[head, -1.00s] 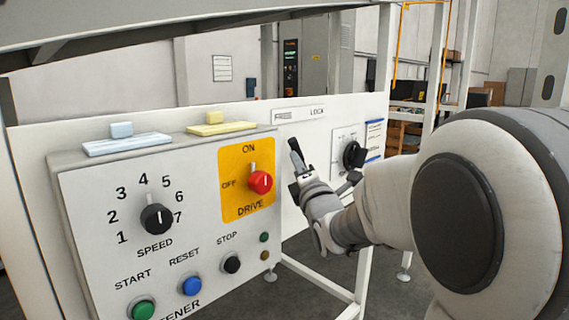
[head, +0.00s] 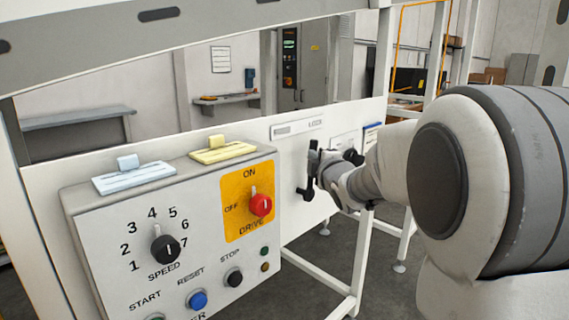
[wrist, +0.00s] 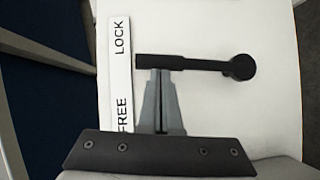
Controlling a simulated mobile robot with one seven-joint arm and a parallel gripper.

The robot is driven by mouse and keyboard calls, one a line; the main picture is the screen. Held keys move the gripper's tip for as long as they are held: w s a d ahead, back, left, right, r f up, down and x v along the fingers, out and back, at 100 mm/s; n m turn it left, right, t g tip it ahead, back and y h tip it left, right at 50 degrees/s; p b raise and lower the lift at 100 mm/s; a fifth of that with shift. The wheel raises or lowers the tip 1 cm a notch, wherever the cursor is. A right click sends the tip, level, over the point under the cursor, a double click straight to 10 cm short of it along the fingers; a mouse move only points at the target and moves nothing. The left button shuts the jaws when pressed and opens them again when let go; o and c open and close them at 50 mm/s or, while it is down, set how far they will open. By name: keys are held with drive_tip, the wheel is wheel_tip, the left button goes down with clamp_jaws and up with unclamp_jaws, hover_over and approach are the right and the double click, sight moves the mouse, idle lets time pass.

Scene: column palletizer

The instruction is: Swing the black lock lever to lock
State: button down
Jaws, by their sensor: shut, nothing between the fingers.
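The black lock lever (head: 307,178) is on the white panel below the FREE/LOCK label strip (head: 297,127). In the head view it stands close to upright. In the wrist view the lever (wrist: 195,63) runs from its round pivot at right to the label strip (wrist: 119,75) at left, its tip just on the FREE side of the word LOCK. My gripper (wrist: 160,73) is shut and empty. Its fingertips are at the lever's FREE side near the tip, touching or almost touching it. In the head view my wrist is just right of the lever and partly hides that area.
The control box (head: 190,225) with the red drive switch (head: 261,205) and speed knob (head: 165,250) juts out left of the lever. A steel frame beam crosses above.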

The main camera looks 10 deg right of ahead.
drive_tip(key=shift+w+d+f+m+g+y+p, duration=0.15)
drive_tip(key=shift+w+d+m+g+p, duration=0.45)
drive_tip(key=shift+p, duration=0.6)
drive_tip(key=shift+w+d+r+m+g+y+p, duration=0.15)
drive_tip(key=shift+w+d+p, duration=0.3)
drive_tip(key=shift+d+p, duration=0.6)
drive_tip(key=shift+w+d+f+m+g+y+p, duration=0.1)
drive_tip(key=shift+w+d+m+g+p, duration=0.3)
drive_tip(key=shift+p, duration=0.95)
drive_tip(key=shift+w+d, duration=0.1)
drive_tip(key=shift+d, duration=0.05)
